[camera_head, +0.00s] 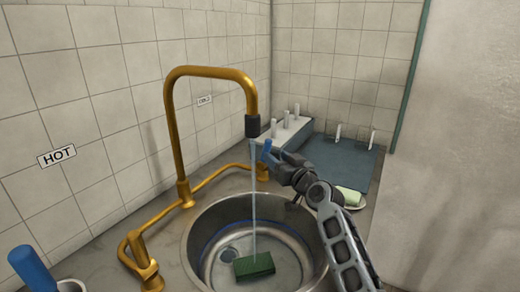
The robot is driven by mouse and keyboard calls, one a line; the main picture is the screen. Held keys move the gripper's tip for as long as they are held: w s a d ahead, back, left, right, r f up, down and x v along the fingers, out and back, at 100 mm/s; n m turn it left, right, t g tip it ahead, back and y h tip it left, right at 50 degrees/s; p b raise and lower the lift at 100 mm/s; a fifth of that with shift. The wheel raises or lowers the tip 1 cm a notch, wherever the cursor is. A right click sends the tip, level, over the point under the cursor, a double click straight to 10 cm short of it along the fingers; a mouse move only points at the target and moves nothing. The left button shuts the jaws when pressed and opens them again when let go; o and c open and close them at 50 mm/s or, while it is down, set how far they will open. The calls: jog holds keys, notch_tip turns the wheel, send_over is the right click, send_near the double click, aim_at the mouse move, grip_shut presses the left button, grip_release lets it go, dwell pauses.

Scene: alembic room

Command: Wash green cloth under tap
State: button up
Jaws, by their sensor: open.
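The green cloth (255,267) lies as a folded block on the bottom of the round steel sink (310,225). The brass tap (172,125) arches over the sink, and a thin stream of water (254,205) runs from its black nozzle (252,126) down to the cloth. My gripper (274,157) is right of the stream, above the sink's back rim, at a small blue handle (267,148) over the brass valve on the right. It is open; whether it touches the handle I cannot tell.
A second brass valve (143,262) and a blue object (32,268) stand at the lower left. Soap on a dish (350,197) is right of my arm. A blue-grey mat (345,160) and a white rack (284,130) with pegs lie behind. Tiled walls close the back and left.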

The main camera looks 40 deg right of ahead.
aim_at(269, 150)
jog(key=x, duration=0.7)
jog(key=shift+w, duration=0.15)
jog(key=shift+c, duration=0.3)
grip_shut()
